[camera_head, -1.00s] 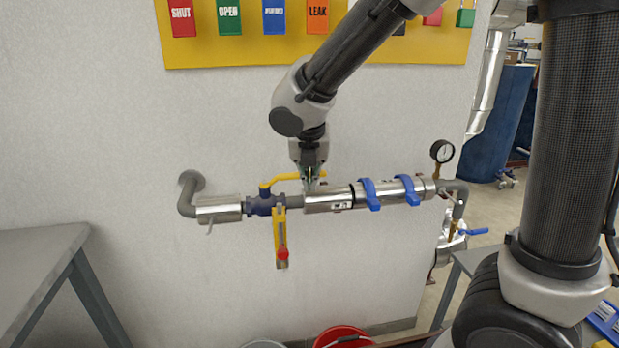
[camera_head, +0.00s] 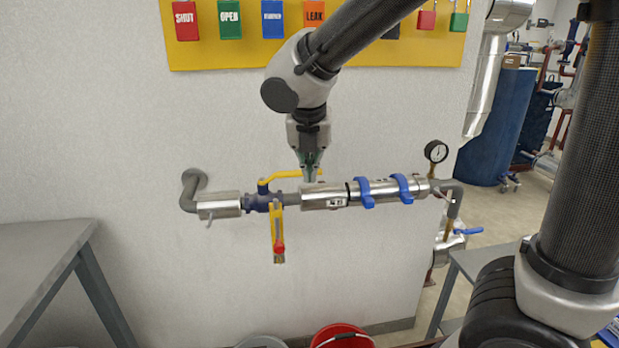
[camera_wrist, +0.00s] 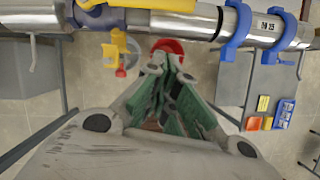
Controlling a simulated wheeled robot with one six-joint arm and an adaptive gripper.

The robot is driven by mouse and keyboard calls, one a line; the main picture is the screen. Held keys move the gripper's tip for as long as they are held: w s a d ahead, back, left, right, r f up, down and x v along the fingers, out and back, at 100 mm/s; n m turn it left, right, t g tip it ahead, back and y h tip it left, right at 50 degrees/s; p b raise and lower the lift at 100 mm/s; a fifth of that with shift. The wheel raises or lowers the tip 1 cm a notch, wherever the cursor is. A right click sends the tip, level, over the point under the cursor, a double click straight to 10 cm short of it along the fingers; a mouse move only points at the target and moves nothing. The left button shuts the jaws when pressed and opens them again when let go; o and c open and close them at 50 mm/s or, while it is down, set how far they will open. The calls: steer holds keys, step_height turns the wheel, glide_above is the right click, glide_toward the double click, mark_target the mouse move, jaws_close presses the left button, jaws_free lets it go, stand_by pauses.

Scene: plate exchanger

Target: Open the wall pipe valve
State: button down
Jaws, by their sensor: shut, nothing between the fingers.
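The wall pipe valve has a dark blue body (camera_head: 258,203) set in a horizontal pipe, in the left half of the head view. Its yellow lever handle (camera_head: 284,175) points right, roughly along the pipe. My gripper (camera_head: 309,176) is shut and empty, pointing down at the right end of the handle, above the pipe. The handle end shows partly behind the fingers; I cannot tell whether they touch. In the wrist view the shut green-padded fingers (camera_wrist: 174,62) lie below the pipe in the picture, and part of the yellow handle (camera_wrist: 160,4) shows at the top edge.
A yellow strip with a red part (camera_head: 278,235) hangs below the valve. Silver pipe sections with blue clamps (camera_head: 366,192) and a gauge (camera_head: 436,151) are to the right. A grey table (camera_head: 40,255) stands left, a red bucket (camera_head: 342,336) below. Tags hang above.

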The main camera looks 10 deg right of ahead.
steer(key=v, duration=0.4)
steer(key=shift+s+d+r, duration=0.15)
steer(key=shift+s+r, duration=0.05)
steer(key=shift+r, duration=0.2)
steer(key=s+d+m, duration=0.5)
steer(key=d+m, duration=0.3)
steer(key=m, duration=0.3)
steer(key=s+d+f+m, duration=0.1)
steer(key=s+d+m, duration=0.5)
steer(key=d+m, duration=0.3)
steer(key=s+d+m+y, duration=0.1)
steer(key=s+d+m, duration=0.5)
steer(key=m, duration=0.7)
steer(key=shift+s+d+f+m, duration=0.25)
steer(key=shift+d+m, duration=0.05)
steer(key=shift+d, duration=0.9)
